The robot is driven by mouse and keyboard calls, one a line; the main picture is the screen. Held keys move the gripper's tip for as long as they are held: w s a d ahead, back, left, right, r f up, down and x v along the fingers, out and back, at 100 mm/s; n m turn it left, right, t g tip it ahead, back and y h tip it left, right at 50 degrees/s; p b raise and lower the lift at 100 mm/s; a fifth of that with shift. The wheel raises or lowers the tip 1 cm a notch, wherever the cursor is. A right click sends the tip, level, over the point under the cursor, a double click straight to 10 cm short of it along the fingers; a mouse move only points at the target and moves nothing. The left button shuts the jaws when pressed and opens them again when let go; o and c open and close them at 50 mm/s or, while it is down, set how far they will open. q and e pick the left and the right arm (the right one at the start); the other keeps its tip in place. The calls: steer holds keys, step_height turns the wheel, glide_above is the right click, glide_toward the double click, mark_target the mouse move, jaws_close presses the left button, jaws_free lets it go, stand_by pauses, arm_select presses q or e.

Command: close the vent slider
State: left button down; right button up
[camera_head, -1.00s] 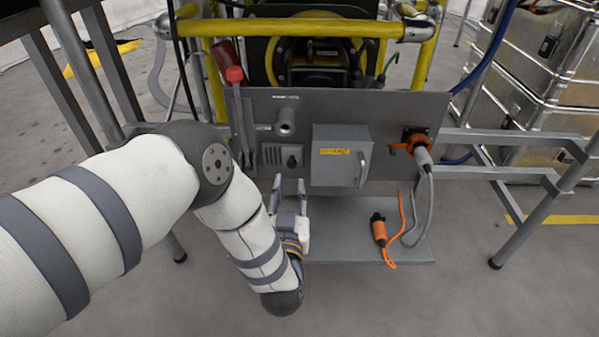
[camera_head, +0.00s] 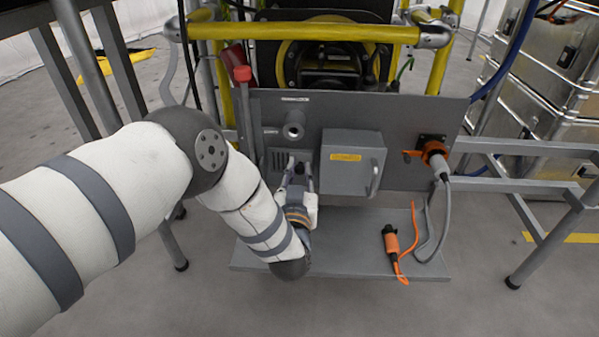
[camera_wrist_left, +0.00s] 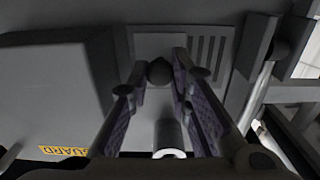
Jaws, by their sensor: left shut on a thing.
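The vent slider is on the grey panel (camera_head: 400,125), left of the grey box. Its dark round knob (camera_wrist_left: 159,72) stands on a plain plate (camera_wrist_left: 158,46) in the left wrist view. Several uncovered vent slots (camera_wrist_left: 208,52) show beside the plate. My left gripper (camera_head: 300,172) is at the slider, its fingers pointing at the panel. In the left wrist view the fingertips (camera_wrist_left: 159,75) are shut on the knob, one pad on each side. In the head view the gripper partly hides the slider. My right gripper is not in view.
The grey box (camera_head: 350,170) with a yellow label and handle juts out just right of the gripper. A round grey fitting (camera_head: 293,130) is above it. A red-topped lever (camera_head: 243,75) stands at left. An orange connector (camera_head: 391,240) lies on the lower shelf (camera_head: 345,255).

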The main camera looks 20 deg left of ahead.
arm_select(q)
steer(key=a+p, duration=0.1)
steer(key=a, duration=0.1)
steer(key=s+a, duration=0.1)
steer(key=a, duration=0.1)
steer(key=shift+s+a+r+p, duration=0.15)
steer(key=shift+a+p, duration=0.05)
steer(key=shift+p, duration=0.2)
steer(key=shift+a, duration=0.2)
steer(key=c, duration=1.8)
jaws_free()
steer(key=shift+s+a+f, duration=0.1)
steer(key=shift+f, duration=0.15)
steer(key=shift+o, duration=0.2)
steer(key=v, duration=1.2)
steer(key=shift+r, duration=0.1)
